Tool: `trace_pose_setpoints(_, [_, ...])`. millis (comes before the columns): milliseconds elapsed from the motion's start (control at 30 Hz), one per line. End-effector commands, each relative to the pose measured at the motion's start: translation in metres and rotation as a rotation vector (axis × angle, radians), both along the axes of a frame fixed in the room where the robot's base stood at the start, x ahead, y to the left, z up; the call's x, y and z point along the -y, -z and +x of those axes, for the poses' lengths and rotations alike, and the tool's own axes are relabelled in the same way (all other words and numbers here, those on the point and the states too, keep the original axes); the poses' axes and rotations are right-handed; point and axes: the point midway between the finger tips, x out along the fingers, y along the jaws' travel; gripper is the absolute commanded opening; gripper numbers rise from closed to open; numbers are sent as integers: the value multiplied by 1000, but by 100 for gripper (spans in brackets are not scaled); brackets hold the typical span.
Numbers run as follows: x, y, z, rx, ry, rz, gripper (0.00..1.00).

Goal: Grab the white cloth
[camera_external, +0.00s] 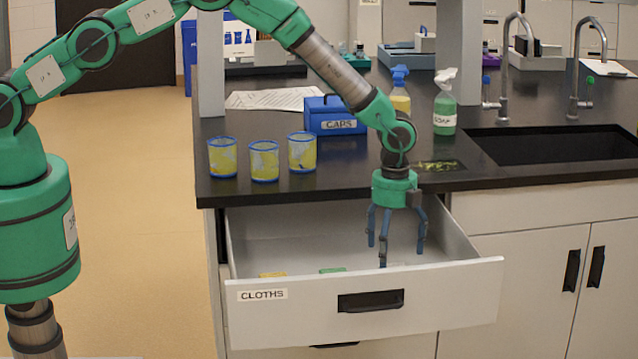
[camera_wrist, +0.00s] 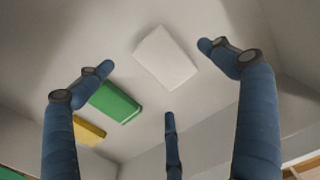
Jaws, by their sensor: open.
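The white cloth (camera_wrist: 165,58) lies flat on the bottom of the open drawer (camera_external: 470,285), which is labelled CLOTHS. In the external view the cloth is mostly hidden behind the drawer front and my fingers. My gripper (camera_external: 394,240) points down into the drawer with its three blue fingers spread, open and empty. In the wrist view the white cloth lies between and beyond the fingertips (camera_wrist: 165,85), apart from them. A green cloth (camera_wrist: 115,102) lies left of it, partly behind the left finger. A yellow cloth (camera_wrist: 88,130) lies further left.
The black counter (camera_external: 370,170) edge overhangs the drawer's back. On it stand three blue-rimmed cups (camera_external: 264,161), a blue CAPS box (camera_external: 335,118), spray bottles (camera_external: 445,108) and a sink (camera_external: 555,147). The drawer walls surround my fingers.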

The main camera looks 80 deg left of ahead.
Motion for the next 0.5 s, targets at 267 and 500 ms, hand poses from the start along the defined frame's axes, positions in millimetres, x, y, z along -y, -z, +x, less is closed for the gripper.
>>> trace_pose_setpoints(267, [2,30,-2,-2,0,0,94])
trace_pose_setpoints(500, [2,46,-2,0,0,0,94])
